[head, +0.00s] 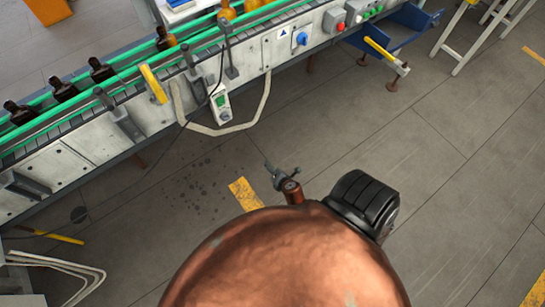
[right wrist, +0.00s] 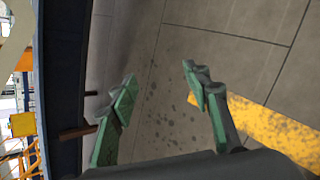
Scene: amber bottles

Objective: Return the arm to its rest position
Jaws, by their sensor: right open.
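My right gripper (right wrist: 160,82) shows in the right wrist view. Its two green-padded fingers are spread apart with nothing between them. Grey floor with dark spots (right wrist: 175,115) lies beyond the fingers. Amber bottles stand on the conveyor (head: 130,117) at the upper left of the head view. Dark ones include one near the left edge (head: 18,112) and one further along (head: 100,70). A brighter amber bottle (head: 226,11) is at the top edge.
A large copper-coloured rounded body (head: 285,265) fills the bottom of the head view, with a black part (head: 365,203) beside it. A hand-held meter (head: 220,105) hangs on the conveyor's side. A dark blue beam (right wrist: 65,80) runs left of the gripper.

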